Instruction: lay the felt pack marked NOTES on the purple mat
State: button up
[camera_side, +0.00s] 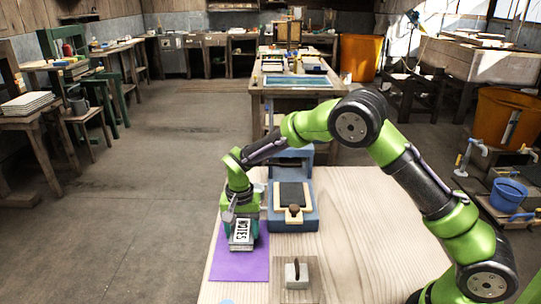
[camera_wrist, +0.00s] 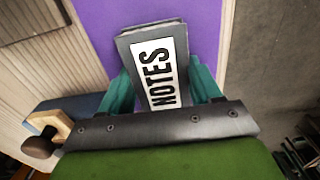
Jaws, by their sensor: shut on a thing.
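The felt pack marked NOTES (camera_side: 241,234) is grey with a white label and black letters. It also shows in the wrist view (camera_wrist: 135,42), between the two teal fingers of my gripper (camera_wrist: 160,84). My gripper (camera_side: 240,240) is shut on the pack. The purple mat (camera_side: 233,267) lies at the left edge of the wooden table, and it fills the top middle of the wrist view (camera_wrist: 95,22). The pack is over the mat in both views. I cannot tell whether its underside touches the mat.
A blue press-like frame (camera_side: 308,215) with a dark pad and a brown knob stands just right of the mat. A small pale block with a dark handle (camera_side: 296,275) sits nearer the front. The table (camera_side: 375,240) is clear to the right.

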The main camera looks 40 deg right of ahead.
jog(key=shift+f, duration=0.15)
jog(key=o, duration=1.1)
jog(key=shift+o, duration=0.2)
